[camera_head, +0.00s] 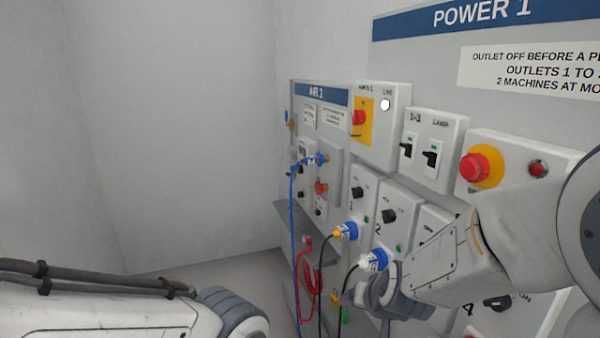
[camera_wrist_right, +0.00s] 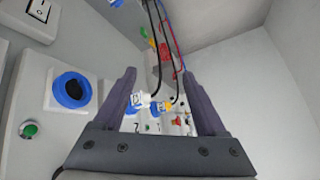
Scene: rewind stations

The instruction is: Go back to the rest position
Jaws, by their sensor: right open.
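My right arm comes in from the right in the head view, and its forearm crosses in front of the POWER 1 panel (camera_head: 420,65). My right gripper (camera_wrist_right: 159,78) is open in the right wrist view, with nothing between its fingers. A white plug (camera_wrist_right: 141,98) and a yellow plug (camera_wrist_right: 163,106) show beyond the gap, apart from the fingers. In the head view the white plug (camera_head: 366,264) and the yellow plug (camera_head: 341,233) sit at blue sockets with black cables hanging. My left arm shows at the lower left; its gripper is out of view.
The AIR 1 panel (camera_head: 322,92) stands farther back, with a blue hose (camera_head: 292,215) and a coiled red hose (camera_head: 304,265). A red stop button (camera_head: 476,167) is close to my right arm. An empty blue socket (camera_wrist_right: 72,90) lies left of the right gripper. The left floor is clear.

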